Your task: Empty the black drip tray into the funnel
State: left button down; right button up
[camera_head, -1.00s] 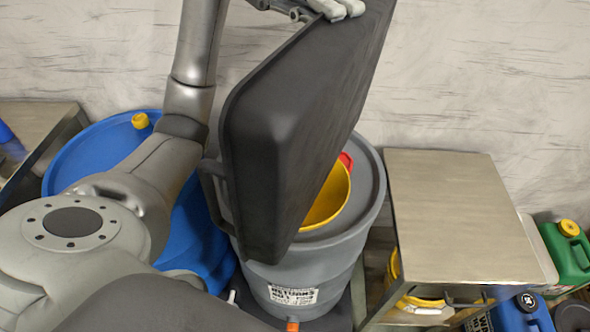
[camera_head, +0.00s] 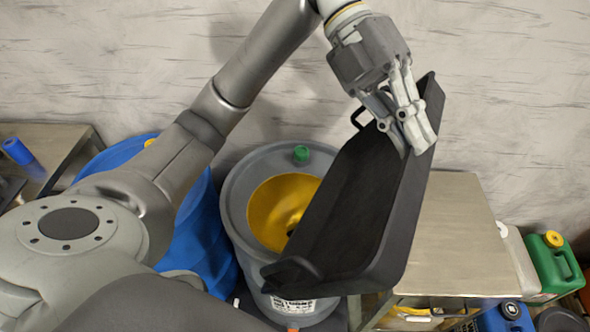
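The black drip tray (camera_head: 345,215) is steeply tilted, its dark inside facing left and towards me. No liquid can be made out in it. My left gripper (camera_head: 413,140) is shut on the tray's upper right rim and holds it in the air. The tray's lower end, with a handle, hangs in front of the right side of the grey drum (camera_head: 237,190). The yellow funnel (camera_head: 272,212) sits in the drum's top, left of the tray. Its right part is hidden by the tray. My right gripper is not in view.
A blue drum (camera_head: 205,235) stands left of the grey drum, partly behind my arm. A metal-topped table (camera_head: 455,235) stands to the right, partly behind the tray. A green canister (camera_head: 553,265) and a blue one (camera_head: 508,318) are at the far right. A green cap (camera_head: 301,153) is on the grey drum.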

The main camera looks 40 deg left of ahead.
pick_arm(q)
jog(key=shift+w+d+f+n+g+y+p, duration=0.25)
jog(key=shift+w+d+f+n+y+p, duration=0.7)
jog(key=shift+d+f+y, duration=2.95)
jog(key=shift+w+d+f+n+g+y+p, duration=0.3)
jog(key=shift+w+d+f+y+p, duration=0.9)
jog(key=shift+d+f, duration=4.6)
jog(key=shift+y, duration=0.7)
jog(key=r+p, duration=0.3)
jog(key=s+r+p, duration=0.1)
jog(key=shift+a+r, duration=0.25)
jog(key=shift+w+f, duration=0.1)
